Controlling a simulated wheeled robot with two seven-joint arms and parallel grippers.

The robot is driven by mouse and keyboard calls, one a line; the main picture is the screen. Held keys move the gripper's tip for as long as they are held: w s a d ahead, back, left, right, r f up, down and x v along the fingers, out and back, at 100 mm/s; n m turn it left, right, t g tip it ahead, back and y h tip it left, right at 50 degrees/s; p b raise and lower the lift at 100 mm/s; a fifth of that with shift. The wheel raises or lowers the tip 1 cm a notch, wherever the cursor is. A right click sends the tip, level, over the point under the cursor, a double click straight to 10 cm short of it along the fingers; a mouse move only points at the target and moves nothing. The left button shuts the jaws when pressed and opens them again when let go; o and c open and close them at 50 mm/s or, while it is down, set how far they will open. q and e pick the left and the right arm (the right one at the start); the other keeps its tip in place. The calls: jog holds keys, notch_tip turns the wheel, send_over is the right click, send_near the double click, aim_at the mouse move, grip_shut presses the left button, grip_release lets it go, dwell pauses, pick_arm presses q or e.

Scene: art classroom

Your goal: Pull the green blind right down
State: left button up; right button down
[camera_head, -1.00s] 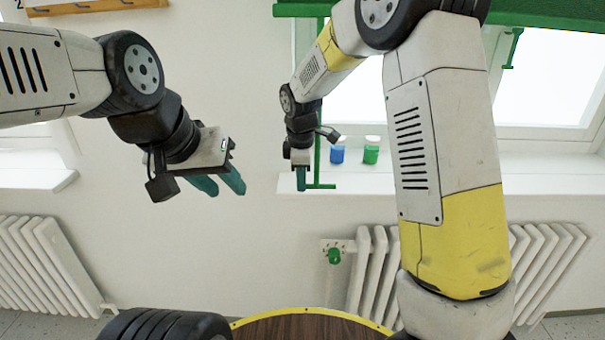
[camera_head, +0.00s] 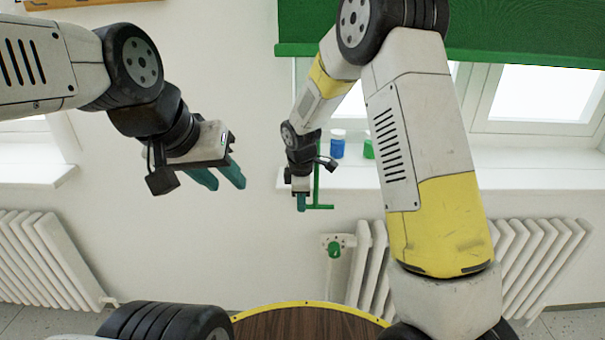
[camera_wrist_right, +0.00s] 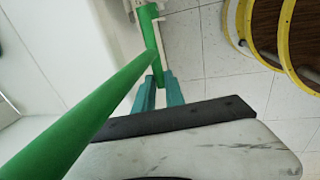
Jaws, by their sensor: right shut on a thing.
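The green blind (camera_head: 300,25) covers the top of the window in the head view, its lower edge just above the bright panes. A green pull handle (camera_head: 319,206), an upright rod with a short crossbar at its foot, hangs in front of the sill's left end. My right gripper (camera_head: 301,203) is shut on the handle's crossbar. In the right wrist view the teal fingers (camera_wrist_right: 158,95) close around the green handle (camera_wrist_right: 90,115), which runs diagonally. My arm hides part of the blind and rod. My left gripper (camera_head: 218,178) is open and empty, left of the handle.
A blue jar (camera_head: 338,146) and a partly hidden green jar (camera_head: 369,149) stand on the white sill (camera_head: 350,179). Bare wall lies left of the handle.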

notch_tip(320, 180, down, 5)
jog(key=shift+f, duration=0.2)
jog(key=c, duration=1.4)
grip_release()
notch_tip(320, 180, up, 8)
jog(key=s, duration=0.1)
jog(key=shift+s+f, duration=0.15)
jog(key=shift+s, duration=0.1)
